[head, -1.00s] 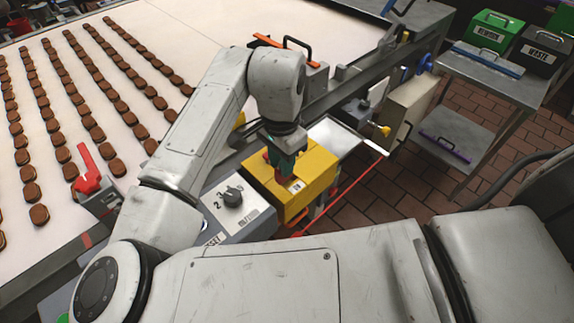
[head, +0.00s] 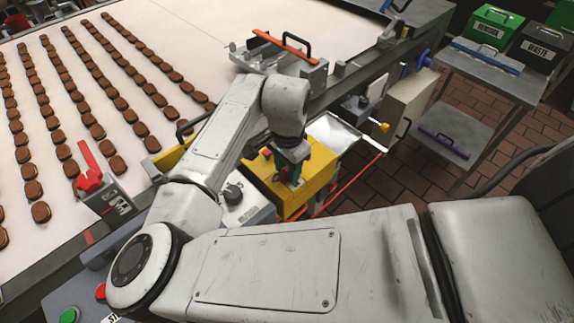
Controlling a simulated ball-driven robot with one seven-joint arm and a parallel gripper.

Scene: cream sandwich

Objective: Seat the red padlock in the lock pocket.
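My gripper (head: 291,166) points down over the yellow box (head: 317,172) at the line's edge. A small red piece, perhaps the red padlock (head: 295,173), shows at the fingertips. It is too small and covered to tell whether the fingers are shut on it. Another small red patch (head: 267,152) shows on the box left of the fingers. I cannot make out the lock pocket; my gripper and wrist cover part of the box top.
A grey control box with a black knob (head: 233,193) stands left of the yellow box. A red lever (head: 91,168) stands on the rail at left. Rows of brown biscuits (head: 97,131) lie on the white belt (head: 190,45). A metal tray (head: 335,132) lies behind the yellow box.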

